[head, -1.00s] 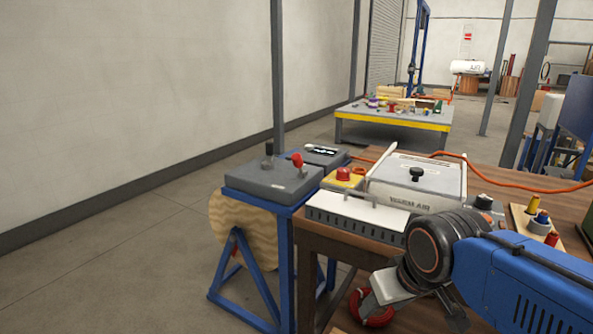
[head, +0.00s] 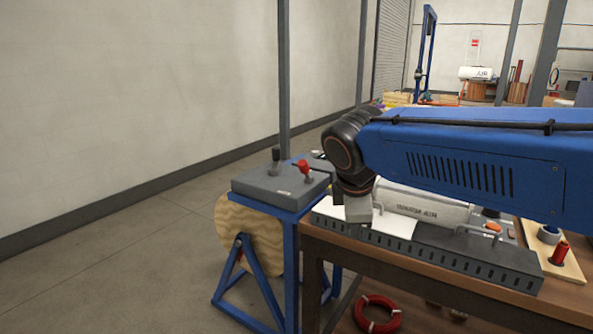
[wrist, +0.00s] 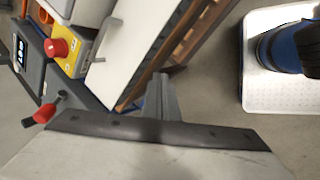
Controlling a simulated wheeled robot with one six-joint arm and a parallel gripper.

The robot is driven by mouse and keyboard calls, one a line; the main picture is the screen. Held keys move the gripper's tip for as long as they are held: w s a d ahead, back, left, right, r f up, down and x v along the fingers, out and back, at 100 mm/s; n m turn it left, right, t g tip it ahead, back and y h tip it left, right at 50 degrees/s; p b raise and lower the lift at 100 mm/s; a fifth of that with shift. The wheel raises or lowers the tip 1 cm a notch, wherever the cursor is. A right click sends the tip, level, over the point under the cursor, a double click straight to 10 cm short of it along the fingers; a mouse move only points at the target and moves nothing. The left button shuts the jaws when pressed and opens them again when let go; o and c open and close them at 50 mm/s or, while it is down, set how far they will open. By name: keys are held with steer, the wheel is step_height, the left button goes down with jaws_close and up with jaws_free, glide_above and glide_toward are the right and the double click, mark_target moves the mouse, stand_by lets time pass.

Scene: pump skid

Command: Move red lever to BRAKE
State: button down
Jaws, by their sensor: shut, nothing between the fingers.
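The red lever (head: 303,168) stands on the right part of a grey control box (head: 270,185) on a blue stand. It also shows at the left edge of the wrist view (wrist: 42,115). A black-knobbed lever (head: 276,158) stands left of it. No BRAKE marking is readable on the box. My gripper (head: 357,210) hangs to the right of the box, apart from the lever, above the near left corner of the bench. In the wrist view its fingers (wrist: 164,95) are shut and empty, and the red lever is to their left.
A wooden bench (head: 330,240) carries a dark slotted housing (head: 470,257) and a white cylinder-like unit (head: 425,205). A red emergency button (wrist: 58,47) on a yellow box shows in the wrist view. A red ring (head: 377,314) lies low beneath the bench top. Floor left of the stand is clear.

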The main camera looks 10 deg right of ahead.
mark_target(306, 172)
steer(key=w+a+r+n+t+h, duration=0.1)
steer(key=w+a+r+n, duration=0.4)
steer(key=w+a+n, duration=0.2)
steer(key=w+a+r+n+t+h, duration=0.1)
steer(key=w+a+r+n+h, duration=0.1)
steer(key=w+a+r+n, duration=0.3)
steer(key=w+a+n, duration=0.2)
steer(key=w, duration=0.2)
steer(key=shift+w+a, duration=0.15)
steer(key=w+d+f, duration=0.5)
steer(key=w+d, duration=0.1)
steer(key=w, duration=0.1)
steer(key=shift+w+f, duration=0.1)
steer(key=shift+f, duration=0.3)
steer(key=shift+w+d+r, duration=0.3)
steer(key=shift+w+d, duration=0.05)
steer(key=shift+w, duration=0.05)
steer(key=shift+r, duration=0.1)
